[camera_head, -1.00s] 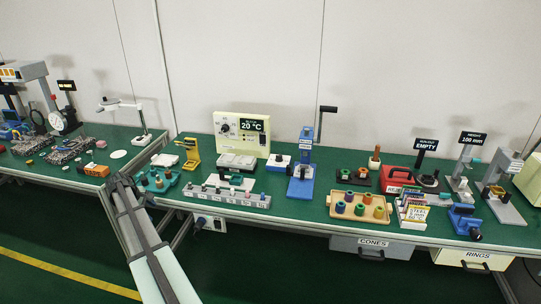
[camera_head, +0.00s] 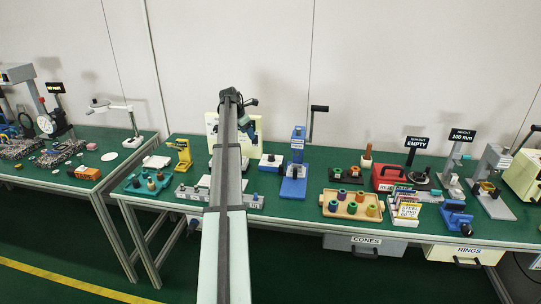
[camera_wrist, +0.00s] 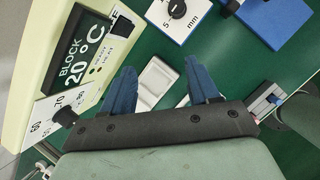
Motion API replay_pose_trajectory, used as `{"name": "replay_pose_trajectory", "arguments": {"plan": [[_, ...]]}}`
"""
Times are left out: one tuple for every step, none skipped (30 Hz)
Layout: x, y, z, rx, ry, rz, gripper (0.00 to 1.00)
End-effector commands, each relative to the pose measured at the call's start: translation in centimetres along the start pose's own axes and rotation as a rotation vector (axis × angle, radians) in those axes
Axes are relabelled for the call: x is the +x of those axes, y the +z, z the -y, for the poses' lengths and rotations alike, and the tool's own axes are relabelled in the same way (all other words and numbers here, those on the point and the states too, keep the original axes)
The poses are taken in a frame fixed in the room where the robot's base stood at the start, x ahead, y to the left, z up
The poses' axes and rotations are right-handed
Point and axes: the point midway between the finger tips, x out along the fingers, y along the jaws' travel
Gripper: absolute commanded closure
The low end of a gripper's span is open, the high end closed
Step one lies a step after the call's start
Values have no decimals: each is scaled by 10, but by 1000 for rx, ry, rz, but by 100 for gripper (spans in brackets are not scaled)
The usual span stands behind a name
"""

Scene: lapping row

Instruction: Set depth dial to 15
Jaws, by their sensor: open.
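The depth dial (camera_wrist: 178,9) is a black round knob on a white plate marked "mm", with a 5 beside it, cut off by the top edge of the wrist view. Its setting is too small to read for certain. In the head view a small white-and-blue box (camera_head: 271,161), left of the blue press, appears to carry it. My gripper (camera_wrist: 160,66) shows two blue fingers spread apart, empty, with the dial beyond their tips. In the head view my gripper (camera_head: 246,103) is raised in front of the cream heater box, which my arm partly hides.
The cream block heater (camera_wrist: 38,60) with its "20 °C" display and knobs stands close on the left in the wrist view. The blue press (camera_head: 294,178) with a crank stands right of the dial box. A wooden tray (camera_head: 352,205) of coloured spools lies farther right.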

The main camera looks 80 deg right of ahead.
Motion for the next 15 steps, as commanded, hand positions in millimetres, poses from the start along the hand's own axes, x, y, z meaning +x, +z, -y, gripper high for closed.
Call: {"name": "replay_pose_trajectory", "arguments": {"plan": [[12, 16, 10, -37, -9, -11, 40], [16, 22, 15, -63, -12, -17, 40], [22, 29, 21, -92, -14, -25, 40], [26, 34, 25, -111, -16, -30, 40], [29, 37, 28, -128, -17, -34, 40], [32, 42, 31, -146, -18, -38, 40], [35, 44, 34, -157, -19, -41, 40], [36, 46, 35, -165, -20, -43, 40], [39, 47, 37, -174, -20, -45, 40], [40, 48, 37, -177, -20, -46, 40], [42, 48, 38, -179, -20, -47, 40], [45, 48, 38, -181, -20, -47, 40], [48, 48, 38, -181, -20, -47, 40], [51, 47, 38, -181, -20, -47, 40], [56, 47, 38, -181, -21, -47, 40]]}}
